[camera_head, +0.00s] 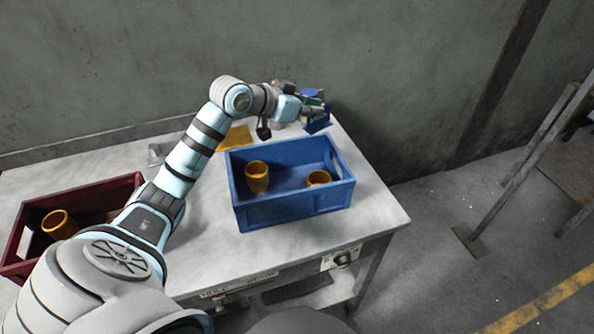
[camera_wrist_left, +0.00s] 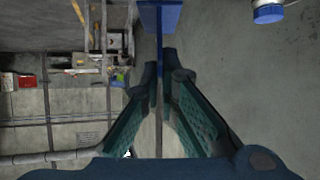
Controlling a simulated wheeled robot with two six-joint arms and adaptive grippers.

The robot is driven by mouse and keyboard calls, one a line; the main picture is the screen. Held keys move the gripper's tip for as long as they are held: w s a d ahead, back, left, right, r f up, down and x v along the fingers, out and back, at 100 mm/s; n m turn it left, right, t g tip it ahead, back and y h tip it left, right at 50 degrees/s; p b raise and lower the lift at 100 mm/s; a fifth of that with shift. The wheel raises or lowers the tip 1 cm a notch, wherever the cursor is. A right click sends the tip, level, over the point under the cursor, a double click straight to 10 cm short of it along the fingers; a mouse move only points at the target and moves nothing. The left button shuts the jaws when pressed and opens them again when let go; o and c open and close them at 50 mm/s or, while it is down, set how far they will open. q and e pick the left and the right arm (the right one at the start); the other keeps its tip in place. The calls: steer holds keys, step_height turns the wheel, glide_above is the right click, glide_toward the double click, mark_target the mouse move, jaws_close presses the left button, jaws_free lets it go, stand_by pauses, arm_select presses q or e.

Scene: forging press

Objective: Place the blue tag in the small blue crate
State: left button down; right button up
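My left gripper (camera_head: 310,103) reaches over the back right of the table, beside a small blue crate (camera_head: 319,123). In the left wrist view its two teal fingers (camera_wrist_left: 161,72) come together, with a thin dark blue strip between the tips. I take this strip for the blue tag (camera_wrist_left: 160,50), seen nearly edge-on. A blue panel (camera_wrist_left: 173,18) lies just past the fingertips at the top; I cannot tell whether it is the crate or part of the tag. The tag is not clear in the head view. My right gripper is in neither view.
A large blue crate (camera_head: 290,208) with two orange cups stands in front of the gripper. A dark red crate (camera_head: 18,232) with an orange cup is at the left. A blue-capped item (camera_wrist_left: 268,13) is close by. A yellow sheet (camera_head: 237,137) lies behind the arm.

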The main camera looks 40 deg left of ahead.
arm_select(q)
step_height(320, 180, down, 18)
steer(key=b, duration=0.3)
steer(key=shift+s+d, duration=0.1)
steer(key=shift+f, duration=0.1)
steer(key=shift+f+b, duration=0.15)
steer(key=shift+b, duration=0.2)
steer(key=c, duration=2.1)
jaws_free()
steer(key=shift+r, duration=0.2)
steer(key=p+v, duration=0.2)
steer(key=v, duration=0.5)
steer(key=shift+s+r, duration=0.15)
steer(key=shift+s, duration=0.2)
steer(key=shift+w, duration=0.1)
